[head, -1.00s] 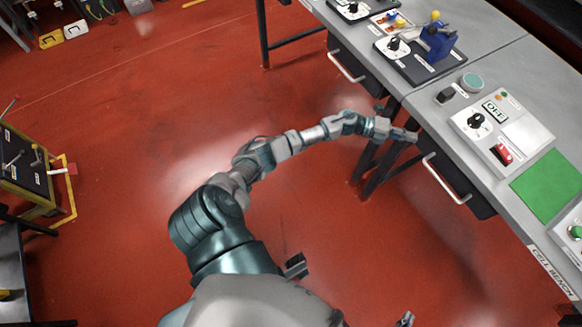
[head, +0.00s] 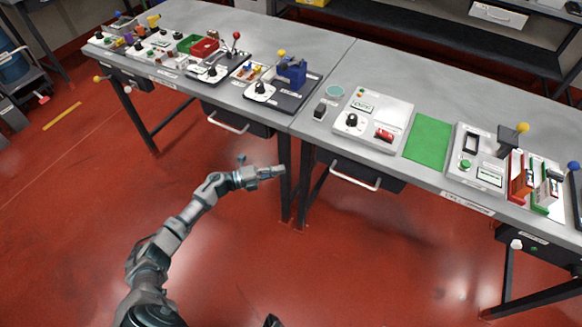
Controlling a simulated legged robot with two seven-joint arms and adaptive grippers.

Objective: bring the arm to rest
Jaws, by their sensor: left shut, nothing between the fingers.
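My left arm reaches up from the bottom left of the head view over the red floor. Its gripper (head: 272,172) is shut with nothing in it. It hangs in front of the bench's near side, below the level of the top and close to a table leg, apart from everything on the bench as far as I can see. My right gripper cannot be made out; only a small dark piece shows at the bottom edge.
A grey bench (head: 372,75) runs across the view. On it are a white panel (head: 372,120), a green mat (head: 428,138), a blue vise-like block (head: 292,72) and more panels. Drawer handles (head: 355,176) jut out at the front. The red floor nearby is clear.

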